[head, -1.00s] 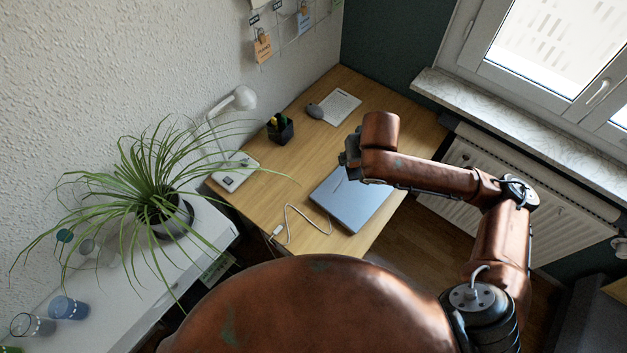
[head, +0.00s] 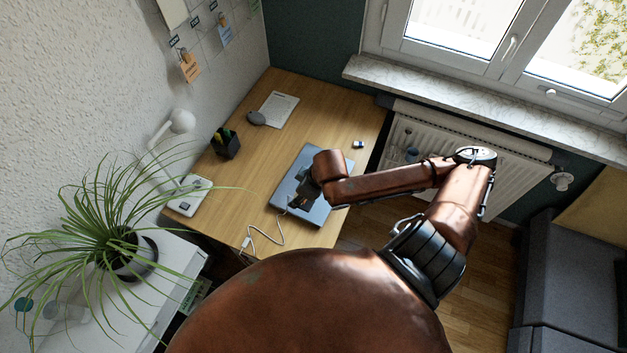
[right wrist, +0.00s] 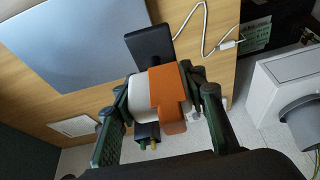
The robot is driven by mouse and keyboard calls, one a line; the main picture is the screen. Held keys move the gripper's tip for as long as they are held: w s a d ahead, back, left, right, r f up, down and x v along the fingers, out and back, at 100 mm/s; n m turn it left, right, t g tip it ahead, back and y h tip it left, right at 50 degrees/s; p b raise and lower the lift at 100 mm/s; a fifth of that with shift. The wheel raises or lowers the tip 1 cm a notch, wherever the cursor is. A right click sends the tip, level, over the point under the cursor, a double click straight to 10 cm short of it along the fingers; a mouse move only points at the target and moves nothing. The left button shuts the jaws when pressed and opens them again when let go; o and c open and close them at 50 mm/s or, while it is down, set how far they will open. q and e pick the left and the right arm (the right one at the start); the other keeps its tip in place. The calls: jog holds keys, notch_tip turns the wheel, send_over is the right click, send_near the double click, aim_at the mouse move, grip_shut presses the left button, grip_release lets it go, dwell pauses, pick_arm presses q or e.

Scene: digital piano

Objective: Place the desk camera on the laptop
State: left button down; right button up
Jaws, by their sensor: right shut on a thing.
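The laptop (head: 290,178) lies closed on the wooden desk, silver-blue; part of it also shows at the upper left of the right wrist view (right wrist: 85,42). My right gripper (head: 301,202) is above the laptop's near part in the head view. In the right wrist view my right gripper (right wrist: 163,98) is shut on the desk camera (right wrist: 168,98), which has an orange and white body and a black flat part. The desk camera cannot be made out clearly in the head view. The height above the laptop is hard to judge. My left gripper is out of view.
The desk (head: 254,170) also holds a pen holder (head: 226,143), a lamp (head: 188,197), a mouse (head: 257,118), a paper sheet (head: 279,110), a white cable (head: 262,233) and a small dark-and-white item (head: 358,144). A plant (head: 125,250) stands at the left.

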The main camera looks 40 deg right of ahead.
jog(key=shift+s+d+f, duration=0.2)
jog(key=shift+s+f, duration=0.05)
jog(key=shift+s, duration=0.35)
jog(key=shift+s+d+f+n, duration=0.15)
jog(key=shift+f+n, duration=0.05)
jog(key=shift+n, duration=0.1)
jog(key=shift+w+d+f+b, duration=0.25)
jog(key=shift+w+d+f, duration=0.1)
jog(key=shift+d, duration=0.15)
jog(key=shift+w+d+f+b, duration=0.25)
jog(key=shift+w+d+f, duration=0.1)
jog(key=shift+d, duration=0.15)
jog(key=w+d+f, duration=0.4)
jog(key=d+f, duration=0.1)
jog(key=w+d+f, duration=0.2)
jog(key=d, duration=0.1)
jog(key=shift+w+f, duration=0.2)
jog(key=shift+w, duration=0.05)
jog(key=shift+w+d+f, duration=0.3)
jog(key=shift+d+f, duration=0.15)
jog(key=shift+f, duration=0.2)
notch_tip(320, 180, down, 3)
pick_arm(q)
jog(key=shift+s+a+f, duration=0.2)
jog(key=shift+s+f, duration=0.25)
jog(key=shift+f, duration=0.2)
pick_arm(e)
jog(key=shift+a, duration=0.1)
